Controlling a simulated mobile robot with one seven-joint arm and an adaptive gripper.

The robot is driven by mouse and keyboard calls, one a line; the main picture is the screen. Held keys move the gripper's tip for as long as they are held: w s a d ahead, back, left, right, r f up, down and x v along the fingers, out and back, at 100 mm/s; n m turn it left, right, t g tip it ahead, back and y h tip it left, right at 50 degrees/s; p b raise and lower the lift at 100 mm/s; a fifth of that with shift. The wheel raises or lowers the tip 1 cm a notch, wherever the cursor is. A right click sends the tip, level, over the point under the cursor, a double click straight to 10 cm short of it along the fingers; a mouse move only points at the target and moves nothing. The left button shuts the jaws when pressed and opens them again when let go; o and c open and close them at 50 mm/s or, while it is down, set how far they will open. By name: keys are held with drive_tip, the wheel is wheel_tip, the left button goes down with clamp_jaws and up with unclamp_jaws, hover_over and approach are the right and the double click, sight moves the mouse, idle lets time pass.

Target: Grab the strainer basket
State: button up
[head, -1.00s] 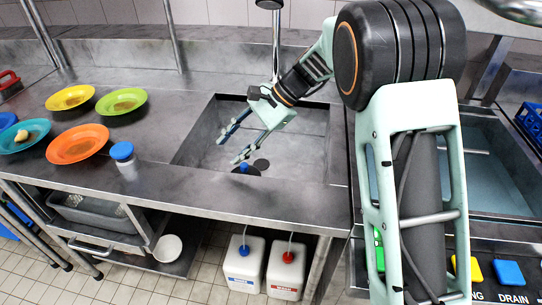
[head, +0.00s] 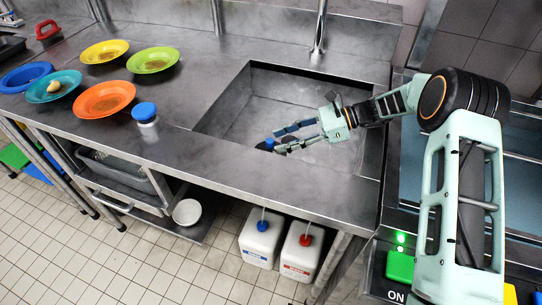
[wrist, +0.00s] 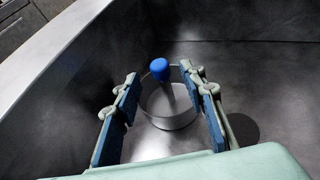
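The strainer basket shows in the wrist view as a round pale metal cup (wrist: 170,108) with a blue knob (wrist: 159,68) on a stem. It stands on the floor of the sink (head: 232,112). In the head view its blue knob (head: 269,143) shows just beyond my fingertips, and its body is mostly hidden. My gripper (head: 277,141) is open inside the sink, reaching in from the right. In the wrist view the knob lies between the two blue-padded fingers, near their tips, with a gap on both sides. I cannot tell whether either finger touches the basket.
The sink's near rim (head: 270,178) and walls surround my gripper. A tap (head: 319,30) rises behind. A dark drain hole (wrist: 243,128) shows beside the basket.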

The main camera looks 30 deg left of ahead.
sight(270, 143)
drive_tip(key=x, duration=0.4)
drive_tip(key=shift+a+f, duration=0.1)
drive_tip(key=shift+a, duration=0.2)
clamp_jaws()
